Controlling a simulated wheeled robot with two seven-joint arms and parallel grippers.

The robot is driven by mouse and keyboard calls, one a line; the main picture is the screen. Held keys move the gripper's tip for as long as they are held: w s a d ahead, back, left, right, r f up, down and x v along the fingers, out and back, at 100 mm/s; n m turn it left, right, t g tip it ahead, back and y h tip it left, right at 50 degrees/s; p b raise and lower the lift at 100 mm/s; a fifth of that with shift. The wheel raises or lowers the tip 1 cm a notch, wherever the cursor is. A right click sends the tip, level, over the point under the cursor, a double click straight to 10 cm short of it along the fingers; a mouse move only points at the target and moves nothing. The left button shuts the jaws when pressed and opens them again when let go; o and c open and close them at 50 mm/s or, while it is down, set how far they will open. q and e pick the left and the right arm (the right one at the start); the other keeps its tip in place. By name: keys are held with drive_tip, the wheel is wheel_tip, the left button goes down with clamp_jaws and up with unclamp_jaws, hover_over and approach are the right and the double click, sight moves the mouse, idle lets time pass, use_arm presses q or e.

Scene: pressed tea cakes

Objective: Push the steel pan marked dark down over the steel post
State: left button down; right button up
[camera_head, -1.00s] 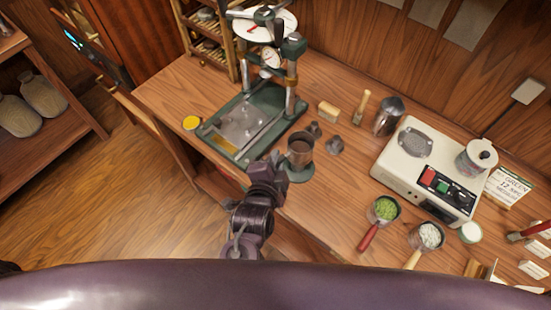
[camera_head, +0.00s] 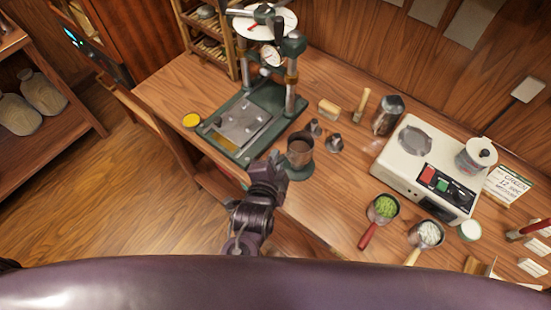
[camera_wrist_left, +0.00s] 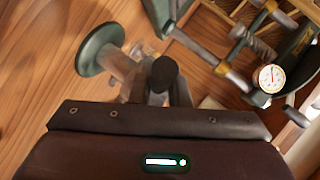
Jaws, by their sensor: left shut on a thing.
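The steel pan marked dark looks like the round steel vessel (camera_head: 299,147) with a brownish inside, near the table's front edge in the head view; I cannot read its mark. My left gripper (camera_head: 275,165) is at its near left side, shut on it, apparently by a handle largely hidden by the jaws. A round green foot (camera_head: 299,173) is below the pan. The steel post is not clear in the head view. In the left wrist view the green foot (camera_wrist_left: 97,48) shows with blurred steel beside it. I cannot tell how far the pan is over the post. My right gripper is not in view.
A green press (camera_head: 250,118) with two columns and a dial stands behind and left. A white machine (camera_head: 430,165) and two handled pans, with green (camera_head: 384,207) and white contents, stand to the right.

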use_arm(q)
drive_tip(key=shift+f+b, duration=0.9)
drive_tip(key=shift+f, duration=1.2)
drive_tip(key=shift+f+b, duration=0.3)
drive_tip(key=shift+f, duration=0.65)
drive_tip(key=c, duration=1.3)
unclamp_jaws()
drive_tip(key=shift+s+f, duration=0.1)
